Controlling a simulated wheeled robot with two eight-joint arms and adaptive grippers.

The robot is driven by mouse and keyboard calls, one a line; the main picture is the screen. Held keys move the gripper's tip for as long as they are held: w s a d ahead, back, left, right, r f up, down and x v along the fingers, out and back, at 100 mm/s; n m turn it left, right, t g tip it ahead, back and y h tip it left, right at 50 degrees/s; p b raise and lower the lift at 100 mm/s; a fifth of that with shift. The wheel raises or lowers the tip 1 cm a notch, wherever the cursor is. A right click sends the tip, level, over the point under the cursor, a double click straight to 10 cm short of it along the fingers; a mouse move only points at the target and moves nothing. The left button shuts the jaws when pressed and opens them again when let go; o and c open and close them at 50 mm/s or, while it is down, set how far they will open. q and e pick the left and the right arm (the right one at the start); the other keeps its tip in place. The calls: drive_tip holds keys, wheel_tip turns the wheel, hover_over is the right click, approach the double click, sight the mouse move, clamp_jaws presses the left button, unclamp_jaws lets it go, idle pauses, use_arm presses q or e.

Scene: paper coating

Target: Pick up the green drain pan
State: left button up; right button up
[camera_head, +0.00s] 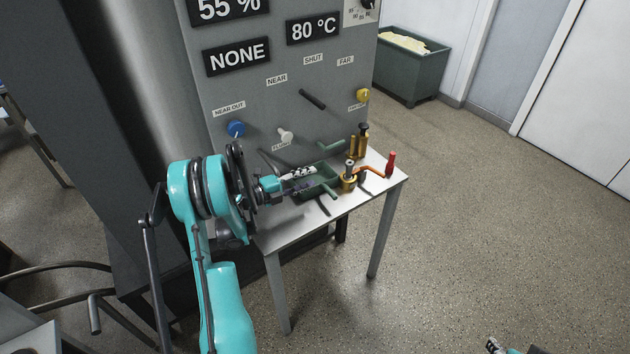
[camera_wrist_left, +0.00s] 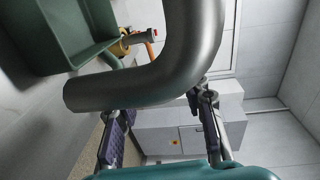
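The green drain pan (camera_head: 318,192) sits on the small grey table in front of the machine, with green handles at its sides. In the left wrist view the pan (camera_wrist_left: 60,42) fills the upper left, partly cut off by the frame. My left gripper (camera_head: 301,180) reaches in at the pan's left side and hides part of it. In the left wrist view my left gripper (camera_wrist_left: 160,125) has its fingers spread, with no pan part visibly clamped between them. Only a small part of my right gripper (camera_head: 494,346) shows at the bottom edge; its opening is unclear.
A thick grey curved pipe (camera_wrist_left: 160,75) crosses the left wrist view close to the fingers. Brass parts (camera_head: 357,146) and an orange crank with a red grip (camera_head: 390,164) stand right of the pan.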

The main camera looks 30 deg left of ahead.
sight(320, 186)
use_arm(q)
drive_tip(key=shift+m+g, duration=0.4)
drive_tip(key=shift+g, duration=0.4)
drive_tip(key=f, duration=0.1)
drive_tip(key=s+f, duration=0.1)
drive_tip(key=f, duration=0.1)
drive_tip(key=s+f, duration=0.1)
drive_tip(key=f, duration=0.1)
drive_tip(key=shift+s+a, duration=0.15)
drive_tip(key=shift+s, duration=0.05)
drive_tip(key=shift+w+d+f+h, duration=0.4)
drive_tip(key=shift+w+d+f, duration=0.25)
drive_tip(key=shift+w, duration=0.2)
drive_tip(key=b+x, duration=0.2)
drive_tip(key=x, duration=0.2)
drive_tip(key=shift+w+f, duration=0.2)
drive_tip(key=shift+w+d, duration=0.2)
drive_tip(key=shift+w, duration=0.2)
drive_tip(key=shift+c, duration=1.1)
clamp_jaws()
